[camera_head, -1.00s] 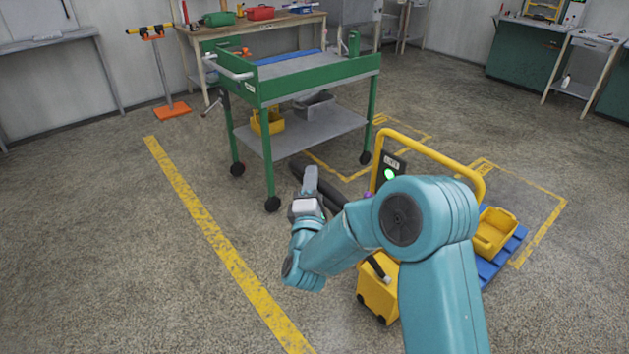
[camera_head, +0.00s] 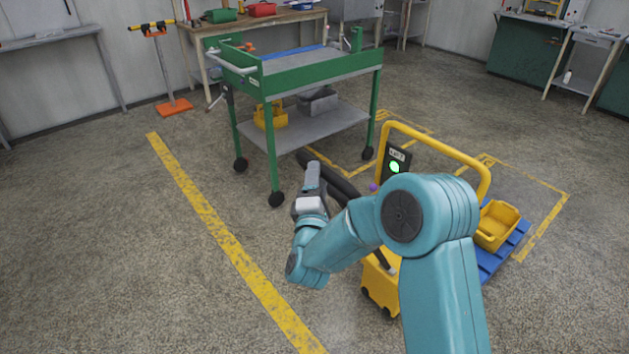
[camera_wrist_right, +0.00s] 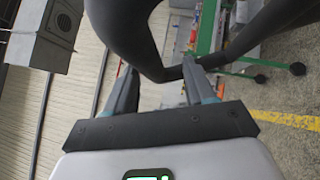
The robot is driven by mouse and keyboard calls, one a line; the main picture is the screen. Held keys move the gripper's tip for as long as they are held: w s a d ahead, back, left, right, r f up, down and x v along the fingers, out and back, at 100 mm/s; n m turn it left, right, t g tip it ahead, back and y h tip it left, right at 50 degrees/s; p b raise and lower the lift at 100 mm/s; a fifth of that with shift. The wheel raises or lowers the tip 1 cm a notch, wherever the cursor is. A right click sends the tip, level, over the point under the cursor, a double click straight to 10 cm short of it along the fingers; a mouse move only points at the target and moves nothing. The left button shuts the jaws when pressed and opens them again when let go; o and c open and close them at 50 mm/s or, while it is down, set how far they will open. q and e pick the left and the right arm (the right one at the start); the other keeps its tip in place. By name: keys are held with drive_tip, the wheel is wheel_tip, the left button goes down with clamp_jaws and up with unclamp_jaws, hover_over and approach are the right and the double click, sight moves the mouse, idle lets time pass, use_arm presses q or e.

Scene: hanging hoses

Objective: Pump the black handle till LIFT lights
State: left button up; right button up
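A thick black curved bar or hose (camera_head: 340,183) slopes down behind my right arm; I cannot tell whether it is the handle. A short black bar (camera_head: 384,262) stands on a yellow wheeled unit (camera_head: 378,286), mostly hidden by my arm. A lamp (camera_head: 394,167) glows green on a dark panel (camera_head: 399,154); its label is too small to read. My right gripper (camera_head: 312,172) is beside the thick black piece. In the right wrist view the gripper's fingers (camera_wrist_right: 163,76) are apart, with the black curve (camera_wrist_right: 135,35) just beyond their tips. My left gripper is out of view.
A yellow tube frame (camera_head: 440,144) and a blue pallet (camera_head: 497,258) with a yellow bin (camera_head: 496,226) stand right of my arm. A green trolley (camera_head: 320,65) stands behind the gripper.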

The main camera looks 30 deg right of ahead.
drive_tip(key=shift+a, duration=0.15)
drive_tip(key=b+v, duration=0.3)
drive_tip(key=v, duration=1.3)
drive_tip(key=shift+s, duration=0.1)
